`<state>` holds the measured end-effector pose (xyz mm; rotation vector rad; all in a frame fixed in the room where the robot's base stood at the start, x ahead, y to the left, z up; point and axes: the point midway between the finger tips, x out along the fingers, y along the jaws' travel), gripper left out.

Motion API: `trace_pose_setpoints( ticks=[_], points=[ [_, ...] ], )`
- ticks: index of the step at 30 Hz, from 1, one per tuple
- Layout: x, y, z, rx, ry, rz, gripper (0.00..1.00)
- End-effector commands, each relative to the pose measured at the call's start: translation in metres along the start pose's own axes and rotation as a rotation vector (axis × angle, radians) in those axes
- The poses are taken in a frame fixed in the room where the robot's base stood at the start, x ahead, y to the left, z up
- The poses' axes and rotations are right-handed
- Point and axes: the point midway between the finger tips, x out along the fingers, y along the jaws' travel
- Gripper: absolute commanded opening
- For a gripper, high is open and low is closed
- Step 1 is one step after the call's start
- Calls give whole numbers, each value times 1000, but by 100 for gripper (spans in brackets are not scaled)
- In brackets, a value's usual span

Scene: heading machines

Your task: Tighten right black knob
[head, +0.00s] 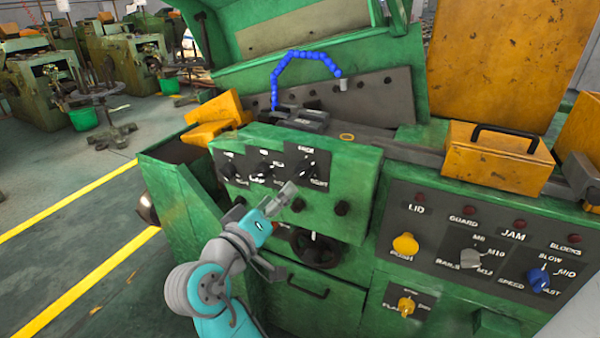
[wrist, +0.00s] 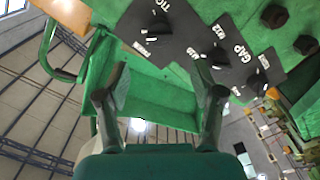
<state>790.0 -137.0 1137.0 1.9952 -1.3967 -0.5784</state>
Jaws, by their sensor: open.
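Several black knobs sit on the green front panel (head: 345,178). The upper row has three labelled black knobs: left (head: 229,169), middle (head: 265,170) and right (head: 308,170). Below are plain round black knobs, including a right one (head: 342,207) and a middle one (head: 297,205). My gripper (head: 282,198) is in front of this panel, beside the middle lower knob. In the wrist view my gripper (wrist: 163,92) is open, with nothing between its fingers. Labelled knobs (wrist: 155,32) and plain round knobs (wrist: 274,16) show there above and right of the fingers.
A black handwheel (head: 317,249) sits below the knobs, above a drawer handle (head: 300,286). A control panel (head: 450,235) with yellow, grey and blue knobs is at right. A blue segmented hose (head: 300,55) arches over the machine. Open floor with yellow lines lies left.

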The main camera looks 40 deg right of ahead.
Motion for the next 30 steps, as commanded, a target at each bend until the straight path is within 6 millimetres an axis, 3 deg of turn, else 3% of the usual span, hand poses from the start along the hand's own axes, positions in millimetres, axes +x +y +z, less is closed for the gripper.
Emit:
trace_pose_setpoints(
  ticks=[18,30],
  points=[
    [91,1,0,1,-3,2,67],
    [106,0,0,1,-1,0,67]
  ],
)
